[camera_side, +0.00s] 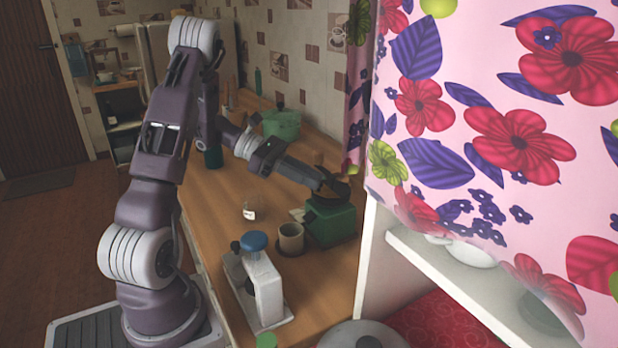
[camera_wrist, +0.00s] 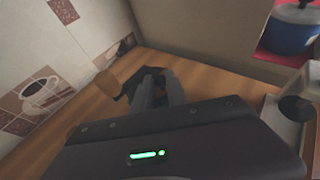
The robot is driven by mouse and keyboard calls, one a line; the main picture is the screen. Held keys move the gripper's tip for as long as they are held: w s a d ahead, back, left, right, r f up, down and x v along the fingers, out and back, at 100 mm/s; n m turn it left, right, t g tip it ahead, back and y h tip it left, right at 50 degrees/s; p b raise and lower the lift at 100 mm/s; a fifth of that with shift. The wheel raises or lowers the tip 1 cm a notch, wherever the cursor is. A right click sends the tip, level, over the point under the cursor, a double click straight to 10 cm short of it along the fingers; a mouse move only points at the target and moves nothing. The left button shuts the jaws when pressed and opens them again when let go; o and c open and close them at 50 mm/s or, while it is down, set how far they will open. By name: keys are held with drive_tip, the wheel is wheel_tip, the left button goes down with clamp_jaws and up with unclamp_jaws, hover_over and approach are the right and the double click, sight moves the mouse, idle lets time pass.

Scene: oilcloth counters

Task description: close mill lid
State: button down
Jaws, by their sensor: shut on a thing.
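The mill is a green box (camera_side: 331,223) on the wooden counter, beside the curtained cabinet in the side view. Its dark lid (camera_side: 324,201) shows at the top of the box, partly covered by my gripper. My gripper (camera_side: 336,186) reaches in from the left over the mill, its fingers shut at the lid. In the wrist view the gripper fingers (camera_wrist: 157,90) point away, with a black part of the lid (camera_wrist: 133,84) against their tips. The gripper body hides the mill's green box there. I cannot tell the lid's exact angle.
The floral curtain (camera_side: 490,110) hangs close on the right.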

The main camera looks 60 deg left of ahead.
drive_tip(key=c, duration=1.6)
unclamp_jaws()
drive_tip(key=shift+c, duration=0.2)
drive_tip(key=v, duration=0.7)
drive_tip(key=s+d+r+m+g+y, duration=0.1)
drive_tip(key=s+d+r+m+g, duration=0.2)
drive_tip(key=d+m, duration=0.45)
drive_tip(key=s+d+r+m+g, duration=0.1)
drive_tip(key=d+r+m+g, duration=0.25)
drive_tip(key=d, duration=0.75)
drive_tip(key=s+d+m+t+y, duration=0.1)
drive_tip(key=s+d+m+y, duration=0.2)
drive_tip(key=s+m, duration=0.3)
drive_tip(key=s+d+m+t+y, duration=0.1)
drive_tip(key=s+d+m+y, duration=0.2)
drive_tip(key=m, duration=0.6)
drive_tip(key=s+y, duration=0.2)
drive_tip(key=s, duration=0.1)
drive_tip(key=shift+d+m+t+y, duration=0.25)
drive_tip(key=shift+m+t+y, duration=0.05)
drive_tip(key=shift+m+t, duration=0.1)
